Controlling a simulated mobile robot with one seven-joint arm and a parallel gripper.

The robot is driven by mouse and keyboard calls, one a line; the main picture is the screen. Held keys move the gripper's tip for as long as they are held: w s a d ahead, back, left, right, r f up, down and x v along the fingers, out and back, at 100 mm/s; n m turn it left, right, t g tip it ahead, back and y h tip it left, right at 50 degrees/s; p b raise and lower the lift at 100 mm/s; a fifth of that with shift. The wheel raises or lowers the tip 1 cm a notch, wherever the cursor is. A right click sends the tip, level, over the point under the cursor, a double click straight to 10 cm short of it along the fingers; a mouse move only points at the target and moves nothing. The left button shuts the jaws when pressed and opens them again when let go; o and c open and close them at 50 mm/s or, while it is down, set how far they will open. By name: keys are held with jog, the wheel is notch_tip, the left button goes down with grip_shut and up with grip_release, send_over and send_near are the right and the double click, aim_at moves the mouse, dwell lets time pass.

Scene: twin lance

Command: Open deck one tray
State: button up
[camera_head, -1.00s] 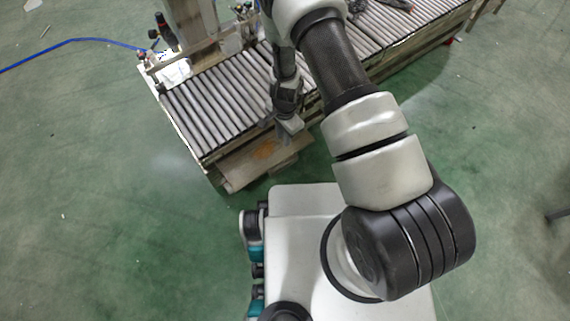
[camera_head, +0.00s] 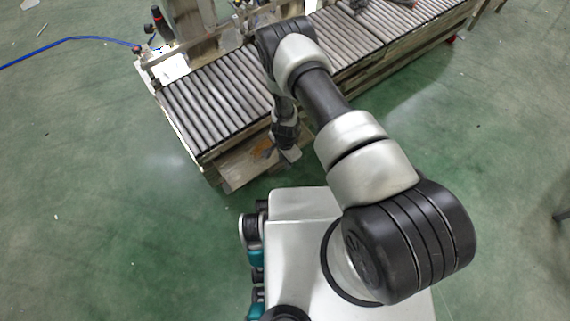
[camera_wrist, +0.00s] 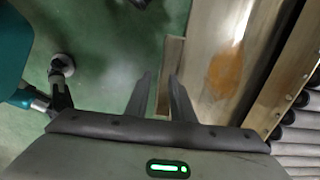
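A pale tray or panel with an orange-brown stain (camera_head: 237,169) sits low at the near end of the roller conveyor. In the wrist view its flat surface (camera_wrist: 204,72) lies right of my fingers, with a raised tan lip (camera_wrist: 172,62) along its left edge. My gripper (camera_wrist: 160,76) is open, its two dark fingers apart and empty. The lip shows between and behind the fingers, nearer the right one; I cannot tell whether they touch it. In the head view my gripper (camera_head: 289,154) is over the tray's right end, partly hidden by my wrist.
The roller conveyor (camera_head: 213,104) runs from the centre left to the upper right, with a metal frame standing over it. Its rollers also show at right in the wrist view (camera_wrist: 298,135). Green floor (camera_head: 120,220) is clear at left. A blue hose (camera_head: 75,39) lies at upper left.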

jog(key=shift+f, duration=0.95)
jog(key=shift+c, duration=0.2)
grip_shut()
dwell(0.6)
